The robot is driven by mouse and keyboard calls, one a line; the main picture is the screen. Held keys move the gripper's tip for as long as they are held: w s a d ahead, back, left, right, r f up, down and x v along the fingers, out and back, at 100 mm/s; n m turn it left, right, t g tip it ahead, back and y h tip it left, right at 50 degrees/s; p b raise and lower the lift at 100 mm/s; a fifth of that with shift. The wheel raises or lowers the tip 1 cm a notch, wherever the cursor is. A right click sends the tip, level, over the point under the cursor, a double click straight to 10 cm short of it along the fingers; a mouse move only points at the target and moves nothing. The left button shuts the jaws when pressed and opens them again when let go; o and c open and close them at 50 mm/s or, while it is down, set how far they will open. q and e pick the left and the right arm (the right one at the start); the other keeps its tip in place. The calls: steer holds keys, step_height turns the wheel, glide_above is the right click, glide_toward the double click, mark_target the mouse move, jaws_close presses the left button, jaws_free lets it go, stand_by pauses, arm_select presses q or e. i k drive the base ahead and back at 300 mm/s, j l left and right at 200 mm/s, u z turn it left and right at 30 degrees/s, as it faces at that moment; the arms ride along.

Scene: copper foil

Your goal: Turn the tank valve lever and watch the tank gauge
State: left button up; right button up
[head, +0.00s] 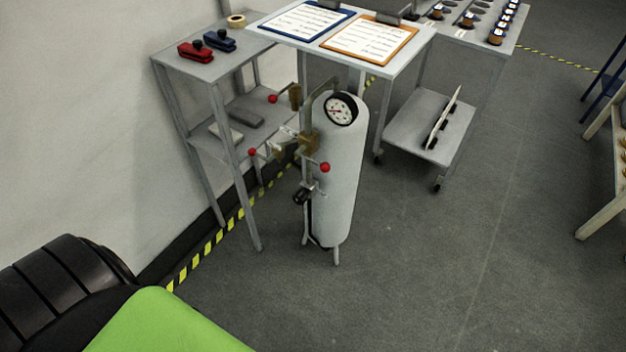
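A white upright tank (343,190) stands on thin legs in the middle of the head view. The round tank gauge (341,109), white-faced with a dark rim, sits near its top; its reading is too small to make out. Brass and metal pipework (308,143) runs along the tank's left side. Three red knobs show on or beside it: an upper one (273,99), a left one (252,152) and one in front of the tank (325,168). I cannot tell which belongs to the tank valve lever. Neither of my grippers is in view.
A grey shelf table (170,66) with red (196,51) and blue (219,40) staplers stands left behind the tank. A cart with blue (306,20) and orange (370,39) clipboards stands behind it. The floor (430,270) in front and right is clear.

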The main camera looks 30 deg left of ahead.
mark_target(325, 167)
steer(key=u, duration=1.05)
